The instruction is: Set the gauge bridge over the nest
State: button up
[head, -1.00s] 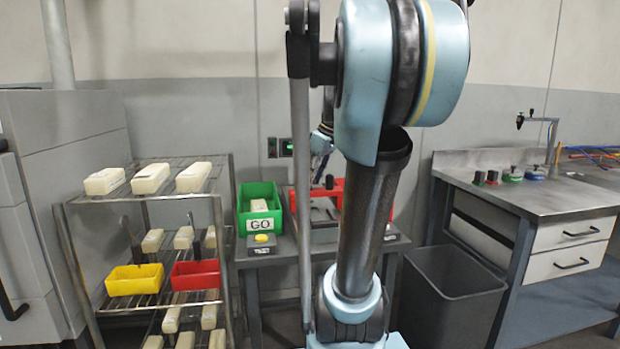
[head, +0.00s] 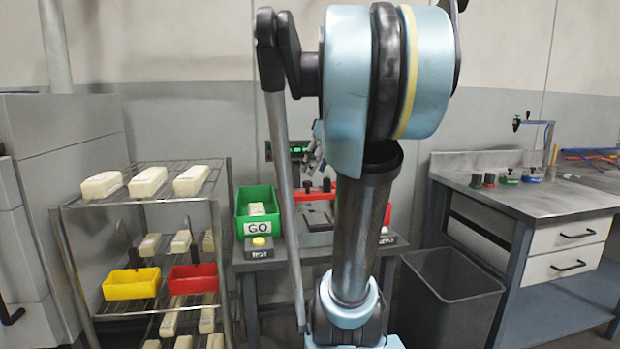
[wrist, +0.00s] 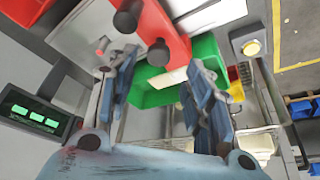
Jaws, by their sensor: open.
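The gauge bridge looks like a red bar with black knobs; it shows in the wrist view (wrist: 155,32) just beyond my fingertips. In the head view the red bridge (head: 317,194) stands on the small grey table, partly hidden by my arm. A grey plate (head: 318,216) in front of it may be the nest; I cannot tell whether the bridge is over it. My gripper (wrist: 162,62) is open and empty, its two blue-grey fingers apart on either side of the view. In the head view it is mostly hidden behind my arm.
A green GO bin (head: 242,205) stands left of the bridge, with a yellow button (head: 259,242) before it. A wire rack (head: 135,190) with pale blocks is at left. A dark waste bin (head: 452,292) and a workbench (head: 530,192) are at right. A lit display (wrist: 37,118) is near my gripper.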

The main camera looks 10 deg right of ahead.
jog(key=v, duration=0.6)
jog(key=shift+r, duration=0.2)
jog(key=shift+s, duration=0.15)
